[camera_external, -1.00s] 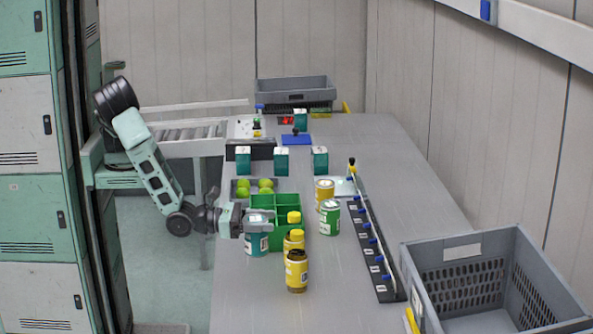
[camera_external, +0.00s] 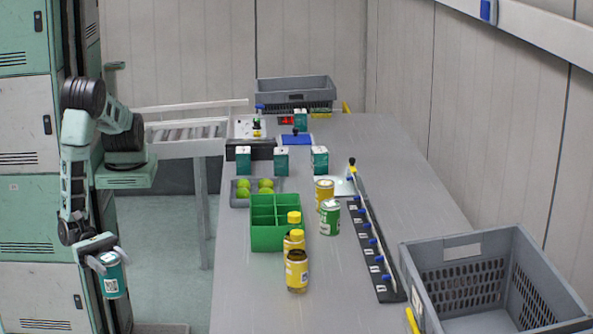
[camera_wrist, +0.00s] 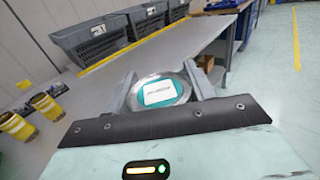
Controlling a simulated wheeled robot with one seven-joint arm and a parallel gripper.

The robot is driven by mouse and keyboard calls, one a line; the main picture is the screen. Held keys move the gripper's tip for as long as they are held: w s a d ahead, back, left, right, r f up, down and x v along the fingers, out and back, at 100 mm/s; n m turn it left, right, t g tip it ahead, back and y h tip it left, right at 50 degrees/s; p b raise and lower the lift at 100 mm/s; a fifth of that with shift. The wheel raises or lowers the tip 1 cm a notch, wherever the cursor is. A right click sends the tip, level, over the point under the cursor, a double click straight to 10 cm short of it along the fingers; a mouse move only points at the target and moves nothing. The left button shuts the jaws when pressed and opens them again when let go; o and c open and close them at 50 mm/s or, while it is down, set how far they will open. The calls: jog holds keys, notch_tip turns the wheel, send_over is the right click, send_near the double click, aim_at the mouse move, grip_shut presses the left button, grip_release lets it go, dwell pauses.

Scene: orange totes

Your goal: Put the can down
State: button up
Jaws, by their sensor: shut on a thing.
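My gripper (camera_external: 97,246) is shut on a teal can (camera_external: 112,279) with a white label. It holds the can in the air to the left of the grey table (camera_external: 340,280), clear of the tabletop. The can hangs slightly tilted in the external view. In the wrist view the can's top (camera_wrist: 160,93), a silver rim around a white label, sits between the two fingers (camera_wrist: 160,88). The can's underside is hidden in the wrist view.
On the table are a green divided box (camera_external: 262,246), yellow-lidded jars (camera_external: 297,272), a green can (camera_external: 330,218), a yellow can (camera_external: 324,190) and several teal boxes (camera_external: 281,161). A black strip (camera_external: 385,285) and a grey crate (camera_external: 480,325) stand right. The table's near left corner is clear.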

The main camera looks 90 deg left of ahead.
jog(key=s+a+r+m+g+h, duration=0.1)
jog(key=s+r+m+g+h, duration=0.1)
jog(key=s, duration=1.2)
jog(key=s+a+r+m+g+h, duration=0.2)
jog(key=s+r+m+g, duration=0.2)
jog(key=s, duration=1.1)
notch_tip(320, 180, up, 4)
jog(key=g, duration=0.2)
jog(key=shift+s+g, duration=0.15)
jog(key=shift+g, duration=0.15)
jog(key=shift+s, duration=0.15)
jog(key=shift+w, duration=0.2)
